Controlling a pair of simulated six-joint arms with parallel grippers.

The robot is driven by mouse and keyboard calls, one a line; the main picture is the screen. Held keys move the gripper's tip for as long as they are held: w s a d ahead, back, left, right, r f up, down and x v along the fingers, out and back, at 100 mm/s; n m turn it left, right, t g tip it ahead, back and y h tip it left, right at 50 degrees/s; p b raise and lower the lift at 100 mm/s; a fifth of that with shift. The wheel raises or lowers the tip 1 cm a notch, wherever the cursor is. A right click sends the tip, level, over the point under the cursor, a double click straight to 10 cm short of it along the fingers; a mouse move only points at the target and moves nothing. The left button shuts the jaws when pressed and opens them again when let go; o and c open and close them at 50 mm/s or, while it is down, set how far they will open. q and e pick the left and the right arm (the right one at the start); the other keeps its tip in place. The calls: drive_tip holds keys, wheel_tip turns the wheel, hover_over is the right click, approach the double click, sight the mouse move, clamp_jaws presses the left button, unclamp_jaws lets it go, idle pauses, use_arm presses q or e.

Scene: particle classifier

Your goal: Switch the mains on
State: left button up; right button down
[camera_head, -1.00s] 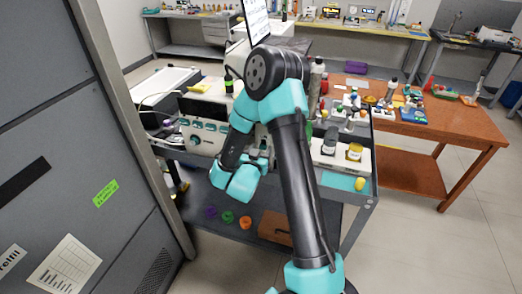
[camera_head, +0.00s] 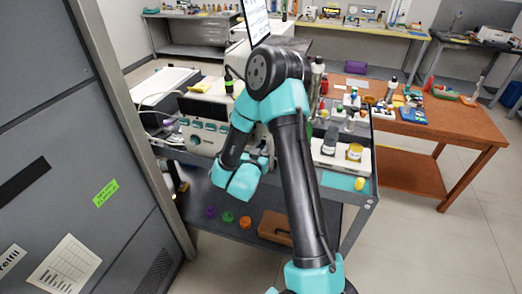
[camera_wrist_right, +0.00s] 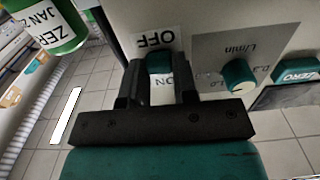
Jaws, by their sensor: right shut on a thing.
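The labels appear upside down. My right gripper (camera_wrist_right: 160,72) is shut on this knob, one black finger on each side. In the head view my right gripper (camera_head: 262,152) is at the panel, partly hidden by my arm. The fingers partly cover the knob and the ON label. My left gripper is not in view.
A green ZERO JAN bottle (camera_wrist_right: 50,25) is close at upper left. A grey cabinet (camera_head: 70,130) stands left. Wooden table (camera_head: 450,128) on the right carries several small items.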

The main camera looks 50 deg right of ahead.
drive_tip(key=shift+r, duration=1.3)
drive_tip(key=c, duration=0.9)
unclamp_jaws()
drive_tip(key=shift+a, duration=0.15)
drive_tip(key=v, duration=1.7)
drive_tip(key=shift+s+a, duration=0.1)
drive_tip(key=shift+s, duration=0.05)
